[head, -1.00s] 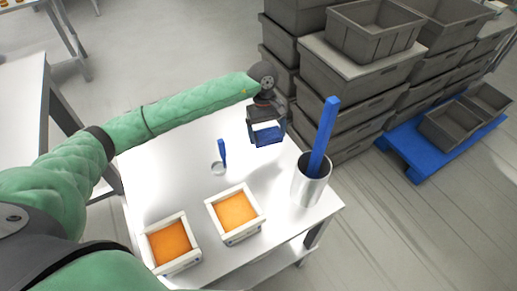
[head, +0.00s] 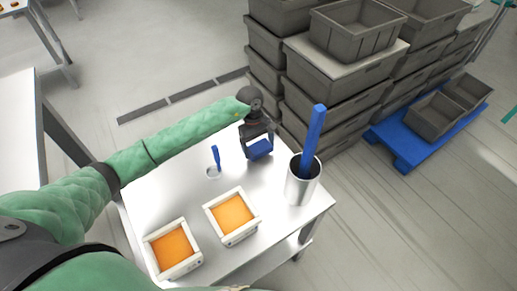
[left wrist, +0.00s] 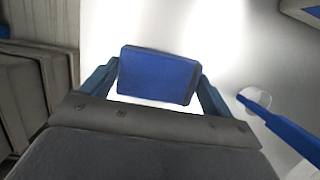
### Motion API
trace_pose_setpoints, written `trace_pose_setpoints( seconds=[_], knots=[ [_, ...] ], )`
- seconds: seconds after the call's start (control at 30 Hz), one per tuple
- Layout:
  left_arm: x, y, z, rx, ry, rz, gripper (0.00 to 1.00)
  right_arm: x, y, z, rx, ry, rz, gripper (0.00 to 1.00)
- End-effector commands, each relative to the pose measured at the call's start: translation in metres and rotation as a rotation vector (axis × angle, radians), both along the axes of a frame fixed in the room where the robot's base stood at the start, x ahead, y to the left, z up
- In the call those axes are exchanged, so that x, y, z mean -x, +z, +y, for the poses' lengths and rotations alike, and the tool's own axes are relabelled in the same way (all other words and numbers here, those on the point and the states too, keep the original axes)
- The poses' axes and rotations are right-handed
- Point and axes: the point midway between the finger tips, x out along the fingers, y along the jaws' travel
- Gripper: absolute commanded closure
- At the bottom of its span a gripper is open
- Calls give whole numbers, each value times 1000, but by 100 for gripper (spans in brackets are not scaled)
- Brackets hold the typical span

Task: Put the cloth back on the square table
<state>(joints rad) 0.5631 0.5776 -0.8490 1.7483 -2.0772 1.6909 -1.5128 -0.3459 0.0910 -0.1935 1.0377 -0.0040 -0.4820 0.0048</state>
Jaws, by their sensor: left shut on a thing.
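The blue folded cloth (head: 260,149) is between the fingers of my left gripper (head: 258,146), at the far right part of the square table (head: 185,194). In the left wrist view the cloth (left wrist: 158,75) fills the space between the two fingertips, and the gripper is shut on it. The cloth is at or just above the white tabletop; I cannot tell whether it touches. My right gripper is not in view.
A metal pot (head: 302,182) with a blue handle stands at the table's right corner. A small round dish with a blue brush (head: 216,158) is left of the cloth. Two white boxes with orange filling (head: 231,214) (head: 172,248) stand nearer. Grey crates (head: 335,85) are stacked behind.

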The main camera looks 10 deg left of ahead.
Motion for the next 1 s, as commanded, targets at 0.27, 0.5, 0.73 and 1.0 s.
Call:
trace_pose_setpoints(
  seconds=[0.27,0.5,0.73,1.0],
  knots=[
    [1,-26,-1,0,0,3,38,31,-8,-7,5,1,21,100],
    [0,-30,0,-1,0,1,38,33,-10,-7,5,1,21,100],
    [0,-31,0,-1,0,1,38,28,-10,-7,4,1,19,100],
    [0,-32,0,0,0,1,0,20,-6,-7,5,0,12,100]
  ],
)
